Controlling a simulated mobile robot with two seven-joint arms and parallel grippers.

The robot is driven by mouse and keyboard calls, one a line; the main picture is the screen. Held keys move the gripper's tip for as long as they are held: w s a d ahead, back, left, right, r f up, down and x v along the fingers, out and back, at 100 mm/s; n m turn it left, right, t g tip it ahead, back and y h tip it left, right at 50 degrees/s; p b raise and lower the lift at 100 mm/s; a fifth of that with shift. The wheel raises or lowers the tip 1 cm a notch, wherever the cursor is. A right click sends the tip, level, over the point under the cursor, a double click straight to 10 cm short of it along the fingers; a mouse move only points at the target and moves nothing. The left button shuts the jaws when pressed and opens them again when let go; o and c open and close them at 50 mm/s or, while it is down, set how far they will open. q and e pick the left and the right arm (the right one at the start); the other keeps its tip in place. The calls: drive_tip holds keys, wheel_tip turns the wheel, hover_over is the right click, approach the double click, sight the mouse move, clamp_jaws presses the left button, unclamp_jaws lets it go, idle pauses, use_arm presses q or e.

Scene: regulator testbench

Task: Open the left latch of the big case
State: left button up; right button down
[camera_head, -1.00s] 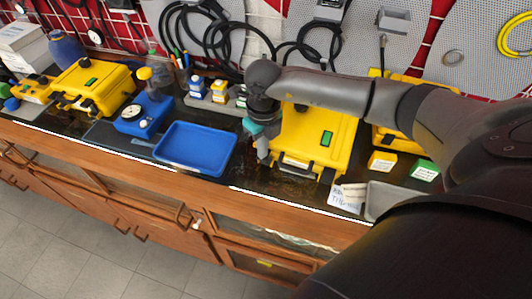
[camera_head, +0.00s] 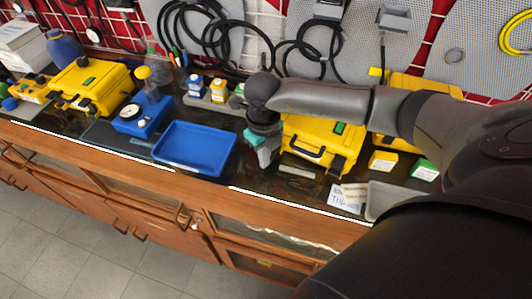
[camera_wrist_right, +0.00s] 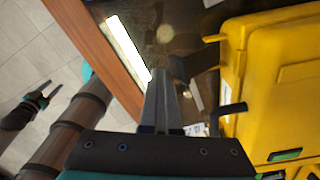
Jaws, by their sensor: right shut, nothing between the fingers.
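The big yellow case (camera_head: 325,138) stands shut on the dark bench top, right of the blue tray, with a black handle (camera_head: 307,148) on its front. My arm covers part of its back. My right gripper (camera_head: 262,158) is shut and empty, pointing down just left of the case's front left corner. In the right wrist view, the closed fingers (camera_wrist_right: 161,88) are apart from the case (camera_wrist_right: 280,75), whose side fills the right.
A blue tray (camera_head: 230,152) lies close left of the right gripper. Small bottles (camera_head: 218,88) stand behind. The bench's front edge is near.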

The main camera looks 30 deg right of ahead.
drive_tip(key=shift+s+a+r+p, duration=0.2)
drive_tip(key=shift+a+r+p, duration=0.2)
drive_tip(key=shift+r+p, duration=0.2)
drive_tip(key=shift+s+a+r+p, duration=0.2)
drive_tip(key=shift+a+r+p, duration=0.15)
drive_tip(key=shift+r+p, duration=0.25)
wheel_tip(320, 180, up, 7)
drive_tip(key=p, duration=0.5)
